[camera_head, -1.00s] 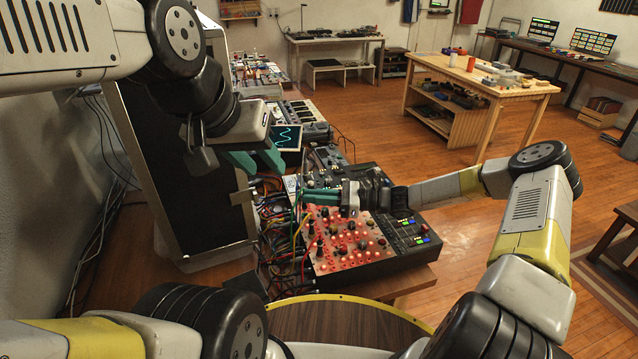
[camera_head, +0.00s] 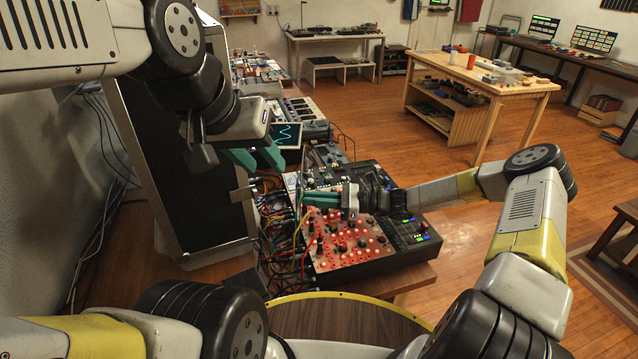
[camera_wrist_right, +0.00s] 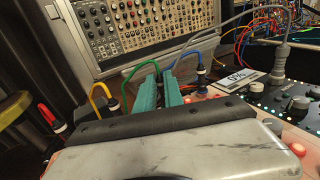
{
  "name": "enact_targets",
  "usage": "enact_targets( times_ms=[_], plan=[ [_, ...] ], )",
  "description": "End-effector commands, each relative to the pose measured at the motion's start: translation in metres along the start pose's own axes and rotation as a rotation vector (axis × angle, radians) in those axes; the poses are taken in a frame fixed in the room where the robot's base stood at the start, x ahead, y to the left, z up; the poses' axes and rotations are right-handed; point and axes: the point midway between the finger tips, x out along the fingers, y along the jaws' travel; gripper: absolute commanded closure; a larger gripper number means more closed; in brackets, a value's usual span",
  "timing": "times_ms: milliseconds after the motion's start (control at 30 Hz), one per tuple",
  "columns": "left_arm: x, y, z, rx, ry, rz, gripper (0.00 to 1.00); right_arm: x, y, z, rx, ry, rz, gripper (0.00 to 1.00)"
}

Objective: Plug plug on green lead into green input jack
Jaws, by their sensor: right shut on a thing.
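My right gripper (camera_head: 304,198) reaches in from the right, its teal fingers low over the left part of the red-lit panel. In the right wrist view the fingers (camera_wrist_right: 158,90) are closed around a small dark plug (camera_wrist_right: 159,77), mostly hidden between them. The green lead (camera_wrist_right: 138,70) arcs up from the left to this plug. I cannot make out the green input jack; the fingers and wrist cover the panel just ahead. My left gripper (camera_head: 256,159) hangs above and left of the right one, teal fingers apart, with nothing seen between them.
The red-lit panel (camera_head: 345,262) is crowded with knobs. A blue lead (camera_wrist_right: 187,57) with a seated plug (camera_wrist_right: 202,76) stands close right of the fingers; a yellow lead (camera_wrist_right: 98,87) and red lead (camera_wrist_right: 45,112) stand left. A tall black case (camera_head: 185,190) stands left.

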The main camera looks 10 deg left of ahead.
Motion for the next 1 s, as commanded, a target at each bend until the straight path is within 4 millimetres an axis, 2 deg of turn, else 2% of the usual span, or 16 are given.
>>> enact_targets(
  times_ms=[233, 267, 300, 367, 400, 733, 867, 1000],
  plan=[
    [0.000, 0.000, 0.000, 0.000, 0.000, 0.000, 0.64, 0.000, 0.000, -0.007, 0.000, 0.000, 0.001, 1.00],
    [0.000, 0.000, 0.000, 0.000, 0.000, 0.000, 0.64, 0.000, 0.000, -0.006, 0.000, 0.000, 0.001, 0.84],
    [0.000, 0.000, 0.000, 0.000, 0.000, 0.000, 0.64, 0.000, 0.000, -0.006, 0.000, 0.000, 0.001, 0.76],
    [0.000, 0.000, 0.000, 0.000, 0.000, 0.000, 0.64, 0.000, 0.000, -0.006, 0.000, 0.000, 0.001, 0.64],
    [0.000, 0.000, 0.000, 0.000, 0.000, 0.000, 0.64, 0.000, 0.000, -0.006, 0.000, 0.000, 0.001, 0.62],
    [0.000, 0.000, 0.000, 0.000, 0.000, 0.000, 0.64, -0.004, 0.000, -0.006, 0.000, 0.001, -0.001, 0.62],
    [0.000, 0.000, 0.000, 0.000, 0.000, 0.000, 0.64, -0.020, -0.001, -0.006, -0.001, 0.002, -0.002, 0.62],
    [0.000, 0.000, 0.000, 0.000, 0.000, 0.000, 0.64, -0.045, -0.001, -0.006, -0.001, 0.003, -0.003, 0.62]
  ],
)
